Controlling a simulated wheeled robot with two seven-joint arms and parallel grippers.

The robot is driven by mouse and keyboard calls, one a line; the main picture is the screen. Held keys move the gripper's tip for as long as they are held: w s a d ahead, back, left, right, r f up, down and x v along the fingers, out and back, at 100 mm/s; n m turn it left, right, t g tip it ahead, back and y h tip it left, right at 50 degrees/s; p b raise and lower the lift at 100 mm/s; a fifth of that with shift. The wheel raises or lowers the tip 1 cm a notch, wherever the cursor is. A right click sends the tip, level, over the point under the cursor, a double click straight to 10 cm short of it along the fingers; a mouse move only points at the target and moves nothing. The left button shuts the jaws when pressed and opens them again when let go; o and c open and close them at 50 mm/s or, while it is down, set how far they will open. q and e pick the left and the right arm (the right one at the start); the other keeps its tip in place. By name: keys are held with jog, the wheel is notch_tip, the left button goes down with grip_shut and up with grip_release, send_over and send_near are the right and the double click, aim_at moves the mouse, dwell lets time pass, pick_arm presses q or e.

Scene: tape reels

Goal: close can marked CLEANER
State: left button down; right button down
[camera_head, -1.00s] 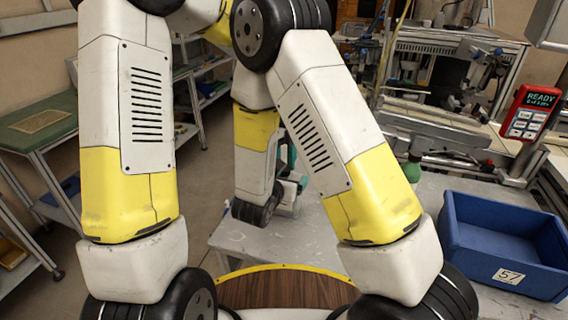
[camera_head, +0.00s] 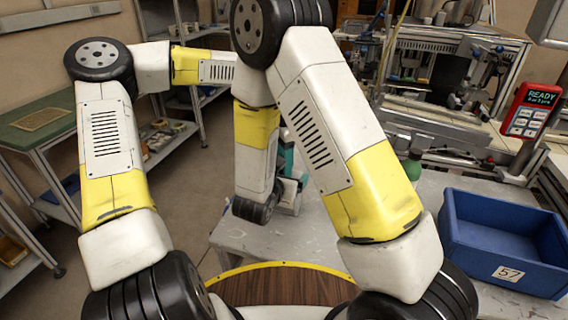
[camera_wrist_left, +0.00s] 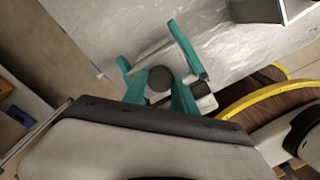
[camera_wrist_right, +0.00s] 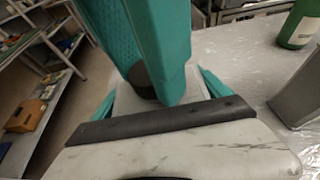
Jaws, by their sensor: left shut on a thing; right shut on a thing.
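My two grippers meet above the table, largely hidden behind my right arm in the head view. The left gripper (camera_head: 288,155) shows as a bit of teal there, with the right gripper (camera_head: 298,188) just below. In the left wrist view a dark round thing (camera_wrist_left: 160,78) sits among teal fingers of both grippers. The right wrist view shows a dark cylinder (camera_wrist_right: 140,80) half hidden by a large teal finger (camera_wrist_right: 160,45). Both grippers are shut on it or its parts. I cannot tell can from lid by sight, and no CLEANER mark is readable.
A blue bin (camera_head: 505,245) marked 57 stands on the right of the grey table (camera_head: 425,200). A green bottle (camera_head: 413,166) stands behind my right arm. A round wooden top with a yellow rim (camera_head: 285,285) lies at the front. Shelves (camera_head: 160,135) stand at the left.

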pick_arm(q)
jog(key=shift+s+d+r, duration=0.1)
jog(key=shift+d+r, duration=0.05)
jog(key=shift+r, duration=0.15)
jog(key=c, duration=1)
grip_release()
